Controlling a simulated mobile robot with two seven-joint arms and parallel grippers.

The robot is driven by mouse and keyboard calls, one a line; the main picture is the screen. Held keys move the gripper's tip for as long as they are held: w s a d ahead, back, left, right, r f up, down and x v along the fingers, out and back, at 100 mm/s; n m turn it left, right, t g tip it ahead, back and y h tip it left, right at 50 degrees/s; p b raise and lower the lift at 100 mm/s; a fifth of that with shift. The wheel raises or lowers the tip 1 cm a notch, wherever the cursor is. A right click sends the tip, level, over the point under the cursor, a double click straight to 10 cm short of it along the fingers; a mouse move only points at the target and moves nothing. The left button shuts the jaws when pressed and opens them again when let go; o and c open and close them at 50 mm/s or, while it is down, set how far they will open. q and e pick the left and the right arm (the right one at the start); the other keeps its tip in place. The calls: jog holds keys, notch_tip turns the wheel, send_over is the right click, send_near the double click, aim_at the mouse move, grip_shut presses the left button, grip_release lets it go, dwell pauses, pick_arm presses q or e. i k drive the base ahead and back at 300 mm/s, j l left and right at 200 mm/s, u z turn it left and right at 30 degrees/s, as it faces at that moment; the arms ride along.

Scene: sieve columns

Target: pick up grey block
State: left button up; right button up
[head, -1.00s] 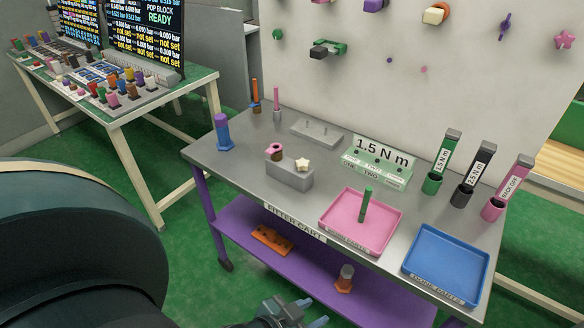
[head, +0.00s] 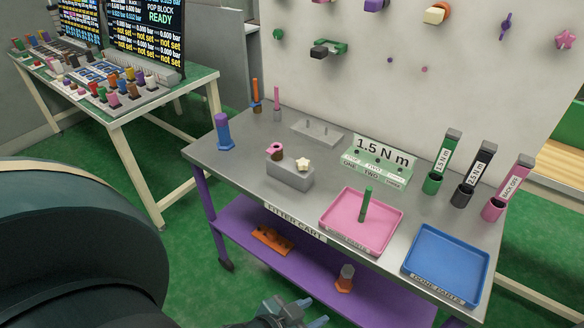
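A grey block (head: 289,177) sits on the cart's grey top, left of the pink tray. A pink ring-shaped piece with a dark brown part (head: 275,150) and a cream star-shaped piece (head: 303,165) are on top of it. My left gripper (head: 310,312) is at the bottom edge of the view, below and in front of the cart, well apart from the block. Its two bluish fingertips are spread with nothing visible between them. My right gripper is not in view.
The cart (head: 232,177) also holds a pink tray (head: 335,236) with a green peg, a blue tray (head: 445,262), a blue post (head: 223,132), a low grey peg plate (head: 318,131) and labelled tools in holders (head: 462,197). The top left of the block is clear.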

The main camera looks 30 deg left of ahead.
aim_at(279, 166)
jog(key=k+j, duration=0.1)
jog(key=j, duration=0.2)
jog(key=k+j, duration=0.1)
jog(key=j, duration=0.65)
jog(key=k+j, duration=0.15)
jog(key=j, duration=0.35)
jog(key=i+j, duration=0.45)
jog(key=i, duration=0.15)
jog(key=l+z, duration=0.05)
